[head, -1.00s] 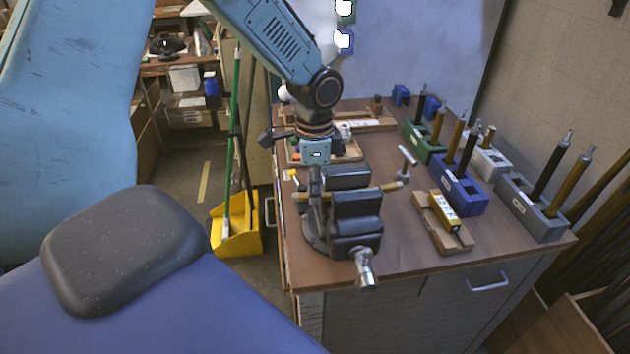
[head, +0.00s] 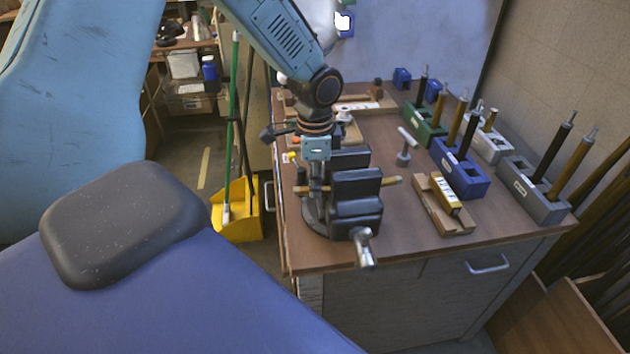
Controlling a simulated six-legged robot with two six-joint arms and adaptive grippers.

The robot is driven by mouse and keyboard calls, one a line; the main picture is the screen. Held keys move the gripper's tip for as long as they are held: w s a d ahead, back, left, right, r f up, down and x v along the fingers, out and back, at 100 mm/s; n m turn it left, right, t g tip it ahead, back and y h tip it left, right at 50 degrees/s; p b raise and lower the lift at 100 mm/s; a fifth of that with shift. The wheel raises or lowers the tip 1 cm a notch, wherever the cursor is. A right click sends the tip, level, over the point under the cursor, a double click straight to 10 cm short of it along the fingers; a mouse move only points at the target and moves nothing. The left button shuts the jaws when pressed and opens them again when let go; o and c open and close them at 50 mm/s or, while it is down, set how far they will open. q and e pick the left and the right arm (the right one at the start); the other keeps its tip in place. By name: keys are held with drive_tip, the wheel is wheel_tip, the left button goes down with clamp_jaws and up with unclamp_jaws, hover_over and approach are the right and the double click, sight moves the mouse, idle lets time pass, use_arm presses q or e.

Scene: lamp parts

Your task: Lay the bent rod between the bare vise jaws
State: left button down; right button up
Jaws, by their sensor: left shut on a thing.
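The vise (head: 355,218) stands on the near left of the bench, with dark jaws parted. The brass-coloured rod (head: 391,182) runs crosswise, low in the gap between the front jaw and the rear jaw (head: 349,156). Its middle is hidden behind the front jaw, and its two ends stick out left and right. I cannot tell whether it touches the jaws. My left gripper (head: 318,188) points down at the left side of the vise and is shut on the rod near its left end. My right gripper is not in view.
A grey T-shaped piece (head: 405,145) stands just right of the vise. A wooden cradle (head: 456,224) with a yellow piece lies farther right. Green, blue (head: 461,181) and grey (head: 532,195) holders with upright rods line the right side. A wooden tray lies behind my gripper.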

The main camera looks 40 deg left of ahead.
use_arm(q)
drive_tip(key=shift+a, duration=0.1)
drive_tip(key=shift+p, duration=0.45)
drive_tip(key=shift+f, duration=0.4)
idle(0.7)
drive_tip(key=c, duration=1.3)
unclamp_jaws()
drive_tip(key=shift+o, duration=0.2)
wheel_tip(320, 180, up, 12)
